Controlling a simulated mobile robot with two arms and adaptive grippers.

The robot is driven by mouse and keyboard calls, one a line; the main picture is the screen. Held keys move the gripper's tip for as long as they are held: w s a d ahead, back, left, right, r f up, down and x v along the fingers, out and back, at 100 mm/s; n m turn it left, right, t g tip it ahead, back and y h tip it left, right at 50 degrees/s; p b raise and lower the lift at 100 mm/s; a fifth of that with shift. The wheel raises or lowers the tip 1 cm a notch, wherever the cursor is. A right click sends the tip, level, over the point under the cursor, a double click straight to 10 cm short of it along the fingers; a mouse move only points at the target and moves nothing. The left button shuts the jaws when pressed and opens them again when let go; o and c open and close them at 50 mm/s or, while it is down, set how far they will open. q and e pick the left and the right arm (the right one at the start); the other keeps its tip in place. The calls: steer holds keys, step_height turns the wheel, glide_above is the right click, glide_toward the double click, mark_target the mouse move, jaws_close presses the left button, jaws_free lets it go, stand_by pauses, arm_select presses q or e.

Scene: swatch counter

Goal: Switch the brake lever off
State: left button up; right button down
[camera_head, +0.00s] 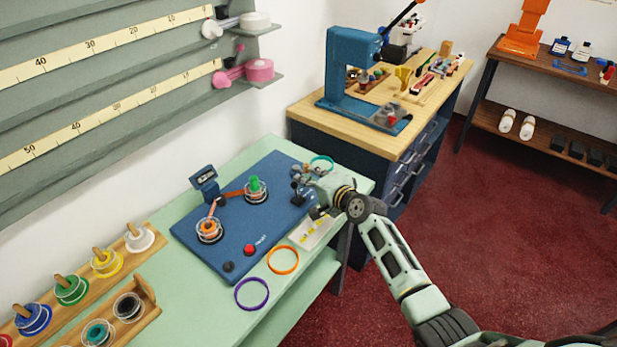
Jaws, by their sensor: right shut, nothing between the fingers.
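A blue machine board (212,255) lies on the pale green counter. It carries a spool with an orange core (209,231), a spool with a green core (256,190), and an orange band between them. A small display (204,178) stands at its back left. A red button (249,249) and a black knob (228,267) sit at its front. My right gripper (303,187) is at the board's right end, low over it, shut with nothing held. I cannot make out the brake lever clearly; my right gripper and wrist cover part of that end. My left gripper is out of view.
An orange ring (284,260), a purple ring (252,293) and a teal ring (321,163) lie around the board. A pale card (313,233) lies beside my right wrist. Racks of colored spools (71,290) stand at left. A blue press (352,65) stands on the wooden bench behind.

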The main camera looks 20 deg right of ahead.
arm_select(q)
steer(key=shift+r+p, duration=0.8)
arm_select(e)
steer(key=shift+r, duration=0.85)
